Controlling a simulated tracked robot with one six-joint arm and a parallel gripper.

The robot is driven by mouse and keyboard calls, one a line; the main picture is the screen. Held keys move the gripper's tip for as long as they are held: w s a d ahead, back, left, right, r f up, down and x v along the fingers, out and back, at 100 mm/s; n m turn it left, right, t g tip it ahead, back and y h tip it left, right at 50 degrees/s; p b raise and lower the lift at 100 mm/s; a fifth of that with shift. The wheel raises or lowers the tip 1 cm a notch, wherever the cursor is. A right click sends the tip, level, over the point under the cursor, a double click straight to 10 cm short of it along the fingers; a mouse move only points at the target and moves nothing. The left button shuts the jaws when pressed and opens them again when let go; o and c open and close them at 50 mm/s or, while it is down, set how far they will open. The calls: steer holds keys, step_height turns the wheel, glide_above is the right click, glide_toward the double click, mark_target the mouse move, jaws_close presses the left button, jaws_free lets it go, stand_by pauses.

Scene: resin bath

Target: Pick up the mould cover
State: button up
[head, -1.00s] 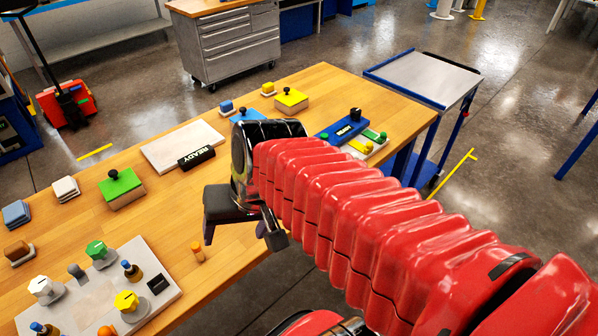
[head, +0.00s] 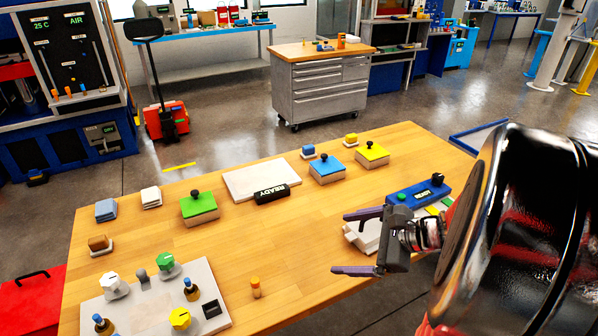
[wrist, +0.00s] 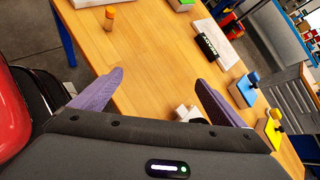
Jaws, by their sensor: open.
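Three block-shaped moulds with coloured covers and black knobs stand on the wooden table: a green cover (head: 198,204), a blue cover (head: 327,167) and a yellow cover (head: 372,152). I cannot tell which one the task means. In the wrist view, the blue cover (wrist: 249,80) and yellow cover (wrist: 273,131) are at the right, with part of the green one at the top. My gripper (head: 342,243) is open and empty above the table's right part, apart from all three covers. Its purple fingers (wrist: 159,78) are spread wide in the wrist view.
A blue labelled block (head: 418,193) and white pieces are beside my gripper, partly hidden. An orange-capped vial (head: 256,288) stands alone. The table's centre is clear.

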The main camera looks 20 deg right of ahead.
steer(key=s+d+f+m+t+h, duration=0.2)
steer(key=d+m, duration=0.8)
steer(key=d, duration=0.6)
steer(key=s+t+h, duration=0.1)
steer(key=t+h, duration=0.1)
steer(key=shift+s+t, duration=0.15)
steer(key=shift+t, duration=0.15)
steer(key=shift+f, duration=0.1)
glide_toward(372, 224)
steer(key=shift+w+a+r, duration=0.15)
steer(key=shift+w+a, duration=0.05)
steer(key=shift+w, duration=0.5)
steer(key=shift+w+a+r, duration=0.15)
steer(key=shift+w+a, duration=0.05)
steer(key=shift+w, duration=0.5)
steer(key=shift+w+a+r, duration=0.15)
steer(key=shift+w+a, duration=0.05)
steer(key=shift+w, duration=0.45)
steer(key=shift+x, duration=2.6)
steer(key=shift+d+f, duration=0.1)
